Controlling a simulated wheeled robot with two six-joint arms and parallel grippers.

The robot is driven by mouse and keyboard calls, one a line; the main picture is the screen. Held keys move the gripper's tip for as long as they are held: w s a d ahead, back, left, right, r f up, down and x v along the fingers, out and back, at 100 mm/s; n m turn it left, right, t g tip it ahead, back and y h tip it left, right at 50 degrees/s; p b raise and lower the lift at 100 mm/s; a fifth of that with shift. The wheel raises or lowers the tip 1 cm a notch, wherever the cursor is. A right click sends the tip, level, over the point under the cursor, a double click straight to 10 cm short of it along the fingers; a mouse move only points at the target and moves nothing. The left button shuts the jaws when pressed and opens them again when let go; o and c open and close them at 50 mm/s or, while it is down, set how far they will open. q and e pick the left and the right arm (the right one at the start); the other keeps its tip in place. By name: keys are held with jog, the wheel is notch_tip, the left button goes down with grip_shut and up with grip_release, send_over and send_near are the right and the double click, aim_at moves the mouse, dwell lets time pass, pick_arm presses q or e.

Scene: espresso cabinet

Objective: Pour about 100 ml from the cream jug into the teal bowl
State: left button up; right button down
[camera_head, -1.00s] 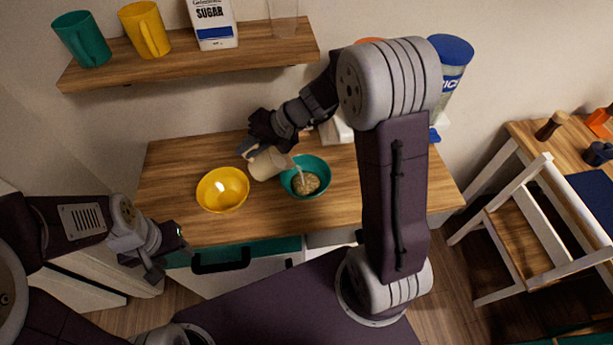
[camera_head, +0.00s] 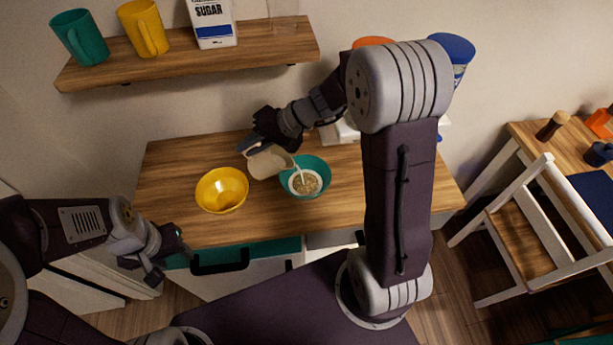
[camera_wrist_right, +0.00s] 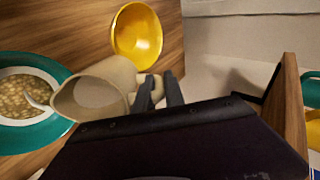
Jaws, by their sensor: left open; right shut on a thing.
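The cream jug (camera_head: 270,164) is tilted over the left rim of the teal bowl (camera_head: 323,168), and a thin white stream runs from its lip into the bowl. The bowl holds beige grainy contents with white liquid around them. My right gripper (camera_head: 258,145) is shut on the jug's handle side; in the right wrist view the fingers (camera_wrist_right: 160,92) meet the jug (camera_wrist_right: 97,95) there, and its mouth faces the teal bowl (camera_wrist_right: 45,135). The jug's liquid level cannot be told. My left gripper (camera_head: 170,258) is open and empty, in front of the counter's left part.
A yellow bowl (camera_head: 222,190) stands on the counter left of the jug. A shelf (camera_head: 185,65) above holds a teal mug (camera_head: 80,38), a yellow mug (camera_head: 143,28) and a sugar pack (camera_head: 212,22). The counter front is clear. My right arm hides some of the right side.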

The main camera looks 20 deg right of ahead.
jog(key=w+a+f+h+p, duration=0.1)
jog(key=p, duration=0.2)
jog(key=w+a+f+g+h+p, duration=0.1)
jog(key=p, duration=0.3)
jog(key=a+f+g+h+p, duration=0.1)
jog(key=h+p, duration=0.1)
jog(key=p, duration=0.2)
jog(key=shift+w+a+f, duration=0.3)
jog(key=shift+w+a, duration=0.1)
jog(key=shift+s+r, duration=0.1)
jog(key=shift+s, duration=0.05)
jog(key=shift+r+p, duration=0.1)
jog(key=shift+p, duration=0.3)
jog(key=w+a+f+h+p, duration=0.1)
jog(key=p, duration=0.7)
jog(key=w+a+f+g+h+p, duration=0.1)
jog(key=a+h+p, duration=0.1)
jog(key=p, duration=0.7)
jog(key=shift+f+g, duration=0.2)
jog(key=shift+g, duration=0.1)
jog(key=b, duration=0.1)
jog(key=h+b, duration=0.1)
jog(key=b, duration=0.1)
jog(key=shift+w+a+f+g, duration=0.2)
jog(key=shift+a+f+g, duration=0.1)
jog(key=shift+a, duration=0.05)
jog(key=shift+w+a+r+h+b, duration=0.1)
jog(key=shift+r+h+b, duration=0.05)
jog(key=shift+h+b, duration=0.45)
jog(key=shift+r, duration=0.1)
